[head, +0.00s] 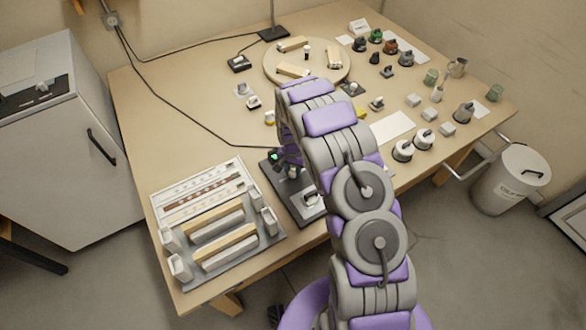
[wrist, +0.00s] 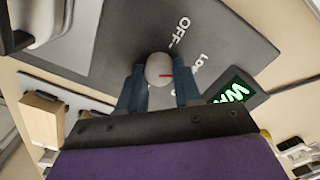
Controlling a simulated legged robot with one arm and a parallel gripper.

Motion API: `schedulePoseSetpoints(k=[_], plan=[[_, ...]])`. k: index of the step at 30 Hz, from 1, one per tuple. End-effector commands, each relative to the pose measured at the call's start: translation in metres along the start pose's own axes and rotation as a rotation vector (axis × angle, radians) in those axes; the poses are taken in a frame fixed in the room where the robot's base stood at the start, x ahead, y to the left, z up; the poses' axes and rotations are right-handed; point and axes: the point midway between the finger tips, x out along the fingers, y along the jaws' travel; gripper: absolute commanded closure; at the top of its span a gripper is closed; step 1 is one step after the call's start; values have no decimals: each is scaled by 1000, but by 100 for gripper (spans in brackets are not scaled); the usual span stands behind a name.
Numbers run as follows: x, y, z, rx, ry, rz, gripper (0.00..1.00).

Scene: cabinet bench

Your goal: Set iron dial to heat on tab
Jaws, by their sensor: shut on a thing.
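The iron's dial (wrist: 159,68) is a round grey knob with a red pointer mark, in the upper middle of the wrist view. It stands on a dark base panel (wrist: 225,60) with white lettering; "OFF" and part of "Low" can be read. The red mark points right, near "Low". My gripper (wrist: 158,85) has its two blue-grey fingers on either side of the dial, shut on it. A small screen (wrist: 238,93) with green figures is at the right. In the head view the dark station (head: 296,198) is partly hidden by my arm.
The wooden bench (head: 185,125) holds a tray with blocks (head: 225,235) left of the station. A round board (head: 342,72) with blocks is at the back. A cable crosses the left side of the bench.

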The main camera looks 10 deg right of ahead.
Motion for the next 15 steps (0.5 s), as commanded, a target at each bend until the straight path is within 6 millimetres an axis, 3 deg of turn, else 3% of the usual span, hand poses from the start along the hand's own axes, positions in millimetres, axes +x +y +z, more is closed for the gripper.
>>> schedulePoseSetpoints(k=[8, 9, 15], plan=[[3, 2, 5, -1, -13, 8, 97], [3, 2, 5, -1, -13, 8, 64], [2, 1, 3, -1, -8, 5, 45]])
